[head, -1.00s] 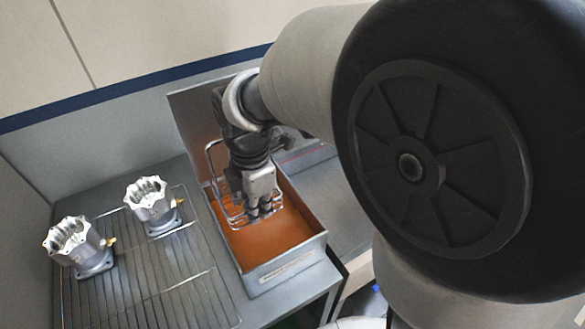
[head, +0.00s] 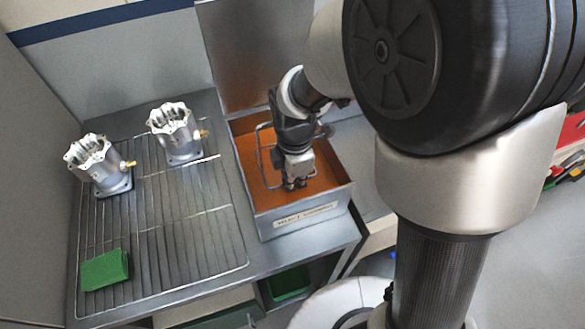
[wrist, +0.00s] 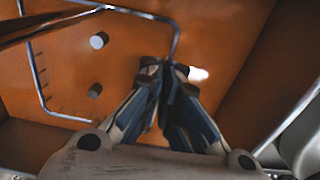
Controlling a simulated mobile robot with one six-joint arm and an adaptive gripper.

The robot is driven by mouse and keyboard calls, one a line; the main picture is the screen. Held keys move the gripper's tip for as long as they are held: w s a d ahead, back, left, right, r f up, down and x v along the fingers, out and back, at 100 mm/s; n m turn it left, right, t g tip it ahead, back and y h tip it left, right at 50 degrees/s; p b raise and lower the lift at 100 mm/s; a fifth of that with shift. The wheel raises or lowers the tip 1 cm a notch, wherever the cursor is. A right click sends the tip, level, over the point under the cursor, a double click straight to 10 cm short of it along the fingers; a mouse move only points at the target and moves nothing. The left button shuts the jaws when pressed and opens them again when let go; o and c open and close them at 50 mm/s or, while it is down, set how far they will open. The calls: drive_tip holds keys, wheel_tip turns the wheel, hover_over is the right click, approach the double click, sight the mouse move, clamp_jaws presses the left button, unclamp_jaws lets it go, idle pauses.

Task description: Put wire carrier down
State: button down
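The wire carrier (head: 260,150) shows as a bent wire frame inside the grey box with an orange inside (head: 268,205). In the wrist view its thin wire (wrist: 40,85) runs along the left and across the top, then down to the fingertips. My gripper (head: 294,184) points down into the box. In the wrist view its fingertips (wrist: 165,68) are close together where the wire ends between them, so it looks shut on the wire. The carrier's lower part is hard to make out, and I cannot tell whether it touches the box floor.
Two silver housings (head: 98,165) (head: 176,133) stand on a wire rack (head: 165,215) left of the box. A green block (head: 105,270) lies at the rack's front. The box's raised lid (head: 245,60) stands behind it.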

sight(294, 199)
drive_tip(key=shift+f+b, duration=0.75)
drive_tip(key=shift+f, duration=1.4)
drive_tip(key=shift+f, duration=0.25)
drive_tip(key=c, duration=1.8)
unclamp_jaws()
drive_tip(key=shift+r, duration=0.1)
